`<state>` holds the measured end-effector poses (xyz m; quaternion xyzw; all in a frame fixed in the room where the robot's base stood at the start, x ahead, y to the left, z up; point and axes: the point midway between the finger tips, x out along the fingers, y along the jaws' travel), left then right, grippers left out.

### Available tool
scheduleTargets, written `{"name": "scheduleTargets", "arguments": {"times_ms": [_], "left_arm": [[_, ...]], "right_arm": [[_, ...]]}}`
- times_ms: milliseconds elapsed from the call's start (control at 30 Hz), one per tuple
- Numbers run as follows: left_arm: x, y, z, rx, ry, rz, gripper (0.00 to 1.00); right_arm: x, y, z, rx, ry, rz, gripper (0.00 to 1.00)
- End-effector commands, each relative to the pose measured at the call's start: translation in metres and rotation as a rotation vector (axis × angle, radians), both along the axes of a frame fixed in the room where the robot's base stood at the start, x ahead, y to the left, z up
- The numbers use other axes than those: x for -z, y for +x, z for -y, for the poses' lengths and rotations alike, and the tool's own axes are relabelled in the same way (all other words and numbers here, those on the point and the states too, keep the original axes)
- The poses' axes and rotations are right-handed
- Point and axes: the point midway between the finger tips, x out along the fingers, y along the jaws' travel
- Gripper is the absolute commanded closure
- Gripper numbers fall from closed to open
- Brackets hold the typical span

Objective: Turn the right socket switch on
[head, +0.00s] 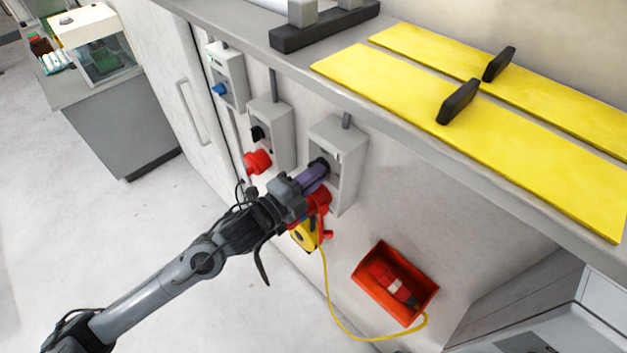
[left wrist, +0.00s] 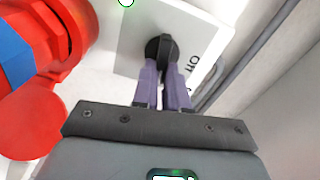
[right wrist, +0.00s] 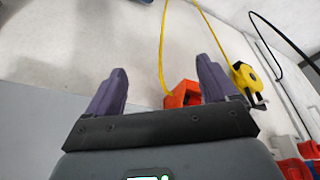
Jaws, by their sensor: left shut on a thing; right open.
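The right socket (head: 350,183) is a grey box on the wall with a black rotary switch (head: 319,165). My left gripper (head: 318,172) reaches this switch. In the left wrist view the purple fingers (left wrist: 168,80) are shut on the black knob (left wrist: 158,47), which sits on a pale plate with dark lettering beside it. The fingers hide part of the knob. Red connectors (head: 318,203) are below the switch. My right gripper (right wrist: 161,72) is open and empty in the right wrist view; it is not in the head view.
The middle socket (head: 282,125) and left socket (head: 233,72) are to the left. An orange-red bin (head: 424,306) and a yellow cable (head: 335,318) are below. A grey shelf (head: 395,130) bearing yellow panels (head: 400,85) overhangs the wall. The floor at left is clear.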

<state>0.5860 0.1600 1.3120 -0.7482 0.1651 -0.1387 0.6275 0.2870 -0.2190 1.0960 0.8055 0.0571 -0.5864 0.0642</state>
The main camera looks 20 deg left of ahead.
Motion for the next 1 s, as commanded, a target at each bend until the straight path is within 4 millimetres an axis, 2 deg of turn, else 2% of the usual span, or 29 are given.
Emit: {"name": "scheduleTargets", "arguments": {"times_ms": [33,300,900,933,1000], "left_arm": [[0.004,0.0,0.0,0.001,0.027,0.013,1.0],[0.004,0.0,0.0,0.0,0.137,0.063,1.0],[0.003,0.0,0.0,0.0,0.176,0.079,1.0],[0.003,0.0,0.0,0.0,0.176,0.079,0.86],[0.003,0.0,0.0,0.0,0.175,0.079,0.75]], "right_arm": [[0.007,0.0,0.0,-0.002,-0.002,0.0,0.14],[0.017,0.0,0.001,-0.001,-0.003,-0.001,0.14],[0.019,0.0,-0.002,0.005,0.008,0.0,0.14],[0.019,0.0,-0.002,0.005,0.008,0.0,0.14],[0.019,0.0,-0.002,0.005,0.008,0.0,0.14]]}}
